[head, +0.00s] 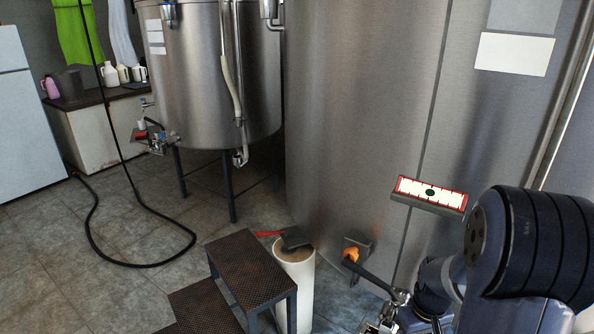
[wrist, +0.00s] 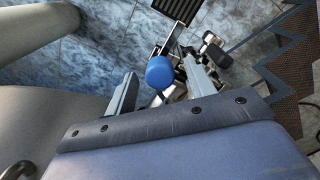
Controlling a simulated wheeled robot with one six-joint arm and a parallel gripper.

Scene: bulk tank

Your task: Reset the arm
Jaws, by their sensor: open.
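My arm, dark blue with black ridged bands, shows at the lower right of the head view, close to the large steel tank (head: 360,120). My gripper (wrist: 158,64) shows in the wrist view with its two grey fingers apart. A round blue knob (wrist: 160,72) appears between the fingers, above metal fittings. I cannot tell how far it is from the fingers, and nothing is clearly gripped. I cannot make out the gripper's fingers in the head view.
Dark metal steps (head: 252,262) stand beside a white cylinder (head: 296,290) with a red-handled tool (head: 292,240) on top. A black lever with an orange end (head: 350,254) is by the tank. A black hose (head: 140,264) lies on open tiled floor at left.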

